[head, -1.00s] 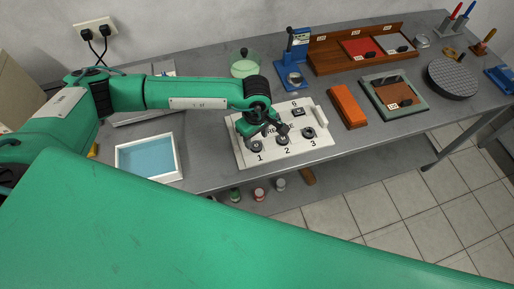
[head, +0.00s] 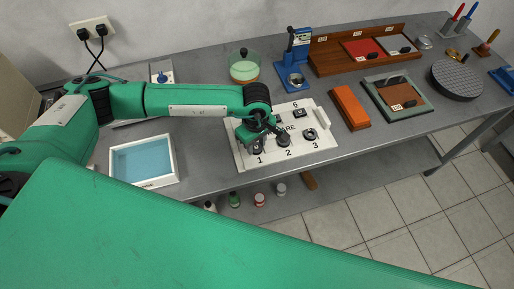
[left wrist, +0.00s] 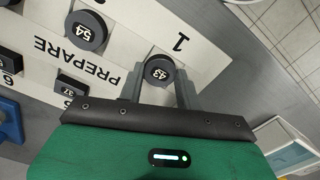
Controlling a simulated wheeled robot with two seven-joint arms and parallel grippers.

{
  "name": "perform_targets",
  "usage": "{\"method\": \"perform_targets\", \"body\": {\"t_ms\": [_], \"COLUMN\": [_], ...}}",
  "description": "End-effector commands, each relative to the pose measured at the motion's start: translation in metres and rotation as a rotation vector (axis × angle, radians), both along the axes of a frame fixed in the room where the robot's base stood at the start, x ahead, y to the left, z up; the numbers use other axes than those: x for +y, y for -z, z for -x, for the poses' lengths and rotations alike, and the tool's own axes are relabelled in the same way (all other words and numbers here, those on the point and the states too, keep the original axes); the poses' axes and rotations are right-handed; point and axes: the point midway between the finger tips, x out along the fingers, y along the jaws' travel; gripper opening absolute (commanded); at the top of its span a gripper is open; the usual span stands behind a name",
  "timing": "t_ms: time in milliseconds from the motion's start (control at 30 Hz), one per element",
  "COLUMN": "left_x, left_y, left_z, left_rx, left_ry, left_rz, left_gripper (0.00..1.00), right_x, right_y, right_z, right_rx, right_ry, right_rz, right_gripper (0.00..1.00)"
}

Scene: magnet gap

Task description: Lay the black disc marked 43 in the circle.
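The black disc marked 43 (left wrist: 158,70) is beside the number 1 on the white PREPARE board (left wrist: 130,42). In the head view the board (head: 324,148) lies near the table's front edge. My left gripper (left wrist: 159,82) points down at the disc, with one grey finger on each side of it. The fingers stand apart; I cannot tell if they touch it. In the head view my left gripper (head: 258,145) hides most of the disc. A disc marked 54 (left wrist: 86,30) sits farther along the board. I cannot make out the circle for certain. My right gripper is not in view.
More dark pieces stand by numbers 2 (head: 283,140), 3 (head: 310,134) and 6 (head: 299,113). A blue stand (head: 292,78) and a glass bowl (head: 244,70) are behind the board. A blue-bottomed tray (head: 174,150) is left; an orange block (head: 350,107) is right.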

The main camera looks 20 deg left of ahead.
Motion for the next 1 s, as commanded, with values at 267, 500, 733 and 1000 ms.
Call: {"method": "perform_targets", "body": {"t_ms": [267, 500, 733, 1000], "left_x": [0.000, 0.000, 0.000, 0.000], "left_y": [-0.015, -0.035, -0.050, -0.050], "left_z": [0.000, 0.000, 0.000, 0.000], "left_rx": [-0.002, -0.001, -0.001, 0.000], "left_ry": [0.000, -0.001, -0.001, -0.001], "left_rz": [0.001, 0.001, 0.001, 0.000], "left_gripper": [0.15, 0.15, 0.15, 0.15], "right_x": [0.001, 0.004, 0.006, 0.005], "right_y": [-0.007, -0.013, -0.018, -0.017], "right_z": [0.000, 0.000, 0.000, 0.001], "right_rx": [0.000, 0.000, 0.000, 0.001], "right_ry": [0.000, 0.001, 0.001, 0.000], "right_rz": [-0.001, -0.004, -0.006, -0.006], "right_gripper": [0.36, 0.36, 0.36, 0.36]}}
